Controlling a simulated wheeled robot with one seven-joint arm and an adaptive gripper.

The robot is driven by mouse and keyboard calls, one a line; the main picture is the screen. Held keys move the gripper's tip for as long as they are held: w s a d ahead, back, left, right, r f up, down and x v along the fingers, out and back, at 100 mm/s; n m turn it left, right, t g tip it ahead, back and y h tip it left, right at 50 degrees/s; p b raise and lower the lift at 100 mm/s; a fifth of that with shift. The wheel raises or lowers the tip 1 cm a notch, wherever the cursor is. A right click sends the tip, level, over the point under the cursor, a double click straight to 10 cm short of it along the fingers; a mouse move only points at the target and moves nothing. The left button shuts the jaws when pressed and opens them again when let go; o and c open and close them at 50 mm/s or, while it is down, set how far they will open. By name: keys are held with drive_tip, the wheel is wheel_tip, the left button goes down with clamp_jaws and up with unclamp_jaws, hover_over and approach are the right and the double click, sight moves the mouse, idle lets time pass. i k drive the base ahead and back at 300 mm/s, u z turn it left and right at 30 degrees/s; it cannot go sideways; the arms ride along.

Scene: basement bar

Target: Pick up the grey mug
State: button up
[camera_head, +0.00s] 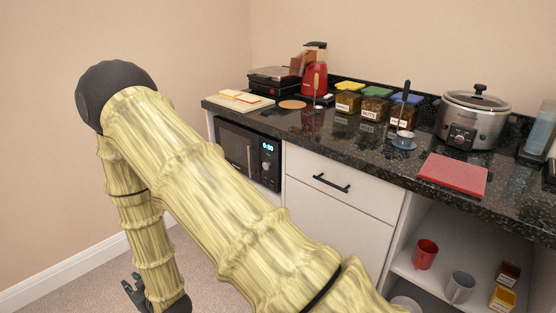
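The grey mug (460,287) stands upright on the open shelf under the counter, at the lower right of the head view. A red mug (425,254) stands behind it and to its left on the same shelf. My gripper (132,287) hangs low at the lower left, above the carpet, far from the grey mug. Its dark fingers are partly visible and small, so whether they are open or shut is unclear. My arm crosses the middle of the view.
The shelf (405,268) also holds small boxes (503,298) right of the grey mug. Above is the dark counter (345,150) with a slow cooker (472,118), a red board (453,175), jars (375,103) and a red blender (314,70). A microwave (240,148) and a white drawer (335,182) are left of the shelf.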

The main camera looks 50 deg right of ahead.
sight(461, 283)
drive_tip(key=i, duration=1)
drive_tip(key=z, duration=3.7)
